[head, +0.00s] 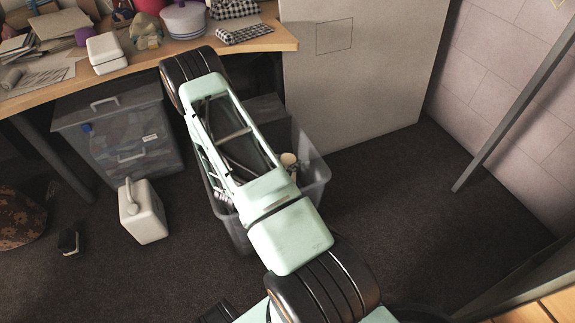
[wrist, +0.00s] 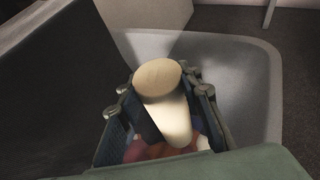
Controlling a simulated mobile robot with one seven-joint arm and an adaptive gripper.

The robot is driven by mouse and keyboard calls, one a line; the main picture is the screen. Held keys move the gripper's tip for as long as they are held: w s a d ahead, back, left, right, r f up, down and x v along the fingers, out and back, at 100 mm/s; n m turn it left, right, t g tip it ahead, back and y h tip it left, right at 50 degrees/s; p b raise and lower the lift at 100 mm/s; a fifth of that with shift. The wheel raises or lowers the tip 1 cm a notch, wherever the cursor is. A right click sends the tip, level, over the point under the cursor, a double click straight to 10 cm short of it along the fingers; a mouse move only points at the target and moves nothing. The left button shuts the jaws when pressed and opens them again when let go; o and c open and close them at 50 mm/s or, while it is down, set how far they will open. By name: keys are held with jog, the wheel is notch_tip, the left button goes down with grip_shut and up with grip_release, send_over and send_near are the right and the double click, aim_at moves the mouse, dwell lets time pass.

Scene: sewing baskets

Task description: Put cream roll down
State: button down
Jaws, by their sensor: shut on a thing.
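The cream roll (wrist: 158,78) is a pale cylinder with a flat tan end, seen in the wrist view. My gripper (wrist: 163,98) is shut on it, with one dark finger on each side. Roll and gripper are inside or just above a grey bin (wrist: 262,75), with reddish and pale things blurred below. In the head view a cream end (head: 288,159) shows beside my arm within the bin (head: 318,178). My arm hides most of the bin's inside and my fingers there. I cannot tell whether the roll touches the contents.
A wooden desk (head: 262,40) holds a white box (head: 107,53), a purple lidded pot (head: 184,20) and checked cloth items. A lidded clear tub (head: 125,150) and a white case (head: 143,212) stand left of the bin. The dark carpet right of the bin is free.

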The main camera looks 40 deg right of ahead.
jog(key=shift+f, duration=0.15)
jog(key=c, duration=1.4)
grip_release()
jog(key=p+v, duration=0.3)
jog(key=v, duration=0.9)
jog(key=shift+p, duration=0.35)
